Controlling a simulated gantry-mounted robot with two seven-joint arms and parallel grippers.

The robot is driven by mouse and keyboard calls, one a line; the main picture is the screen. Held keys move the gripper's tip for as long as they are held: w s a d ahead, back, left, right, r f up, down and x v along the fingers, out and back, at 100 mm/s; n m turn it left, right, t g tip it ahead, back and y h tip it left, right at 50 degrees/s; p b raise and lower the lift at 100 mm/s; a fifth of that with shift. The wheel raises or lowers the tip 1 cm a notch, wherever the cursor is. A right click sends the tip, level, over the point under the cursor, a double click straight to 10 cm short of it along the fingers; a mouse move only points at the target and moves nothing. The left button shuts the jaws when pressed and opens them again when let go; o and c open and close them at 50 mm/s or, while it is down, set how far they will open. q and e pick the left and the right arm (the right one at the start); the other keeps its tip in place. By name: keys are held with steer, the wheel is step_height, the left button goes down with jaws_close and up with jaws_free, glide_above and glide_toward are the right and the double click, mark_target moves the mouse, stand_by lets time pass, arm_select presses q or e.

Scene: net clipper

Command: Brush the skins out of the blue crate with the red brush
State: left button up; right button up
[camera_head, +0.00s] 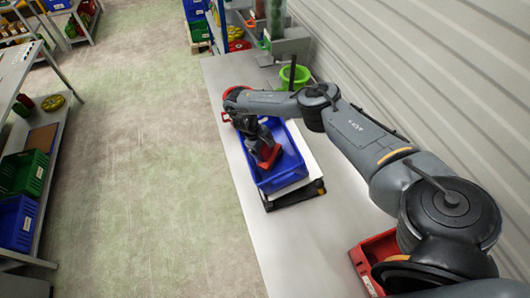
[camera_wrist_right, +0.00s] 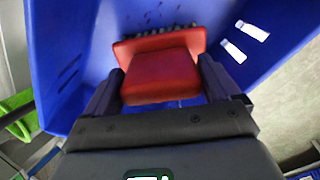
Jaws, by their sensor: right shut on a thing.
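The blue crate (camera_head: 285,180) sits on the long bench in the head view, on a dark-edged base. My right gripper (camera_head: 262,147) reaches down into it and is shut on the red brush (camera_head: 268,156). In the right wrist view the red brush (camera_wrist_right: 160,74) sits between both fingers, with its dark bristles at the far side, towards the floor of the blue crate (camera_wrist_right: 270,15). Small dark skins (camera_wrist_right: 70,68) lie scattered in the crate, some beyond the bristles. Whether the bristles touch the floor is unclear. My left gripper is out of view.
A bright green bucket (camera_head: 294,76) stands farther back on the bench (camera_head: 285,240). A red crate (camera_head: 372,258) is at the near right, partly behind my arm. Grey machinery stands at the far end, and a ribbed wall runs along the right. The bench's near stretch is clear.

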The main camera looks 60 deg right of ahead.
steer(key=d, duration=0.2)
steer(key=shift+w+d+r, duration=0.35)
steer(key=shift+d, duration=0.05)
steer(key=shift+s+a+r+p, duration=0.15)
steer(key=shift+s+p, duration=0.1)
steer(key=shift+p, duration=0.35)
steer(key=s+p, duration=0.1)
steer(key=a+p, duration=0.1)
steer(key=p, duration=0.1)
steer(key=shift+s+a+p, duration=0.2)
steer(key=shift+s+p, duration=0.1)
steer(key=shift+s, duration=0.05)
arm_select(q)
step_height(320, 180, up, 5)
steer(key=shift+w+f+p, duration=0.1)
steer(key=shift+p, duration=0.25)
arm_select(e)
steer(key=shift+s+a+f, duration=0.25)
steer(key=shift+s+f, duration=0.05)
steer(key=shift+f, duration=0.05)
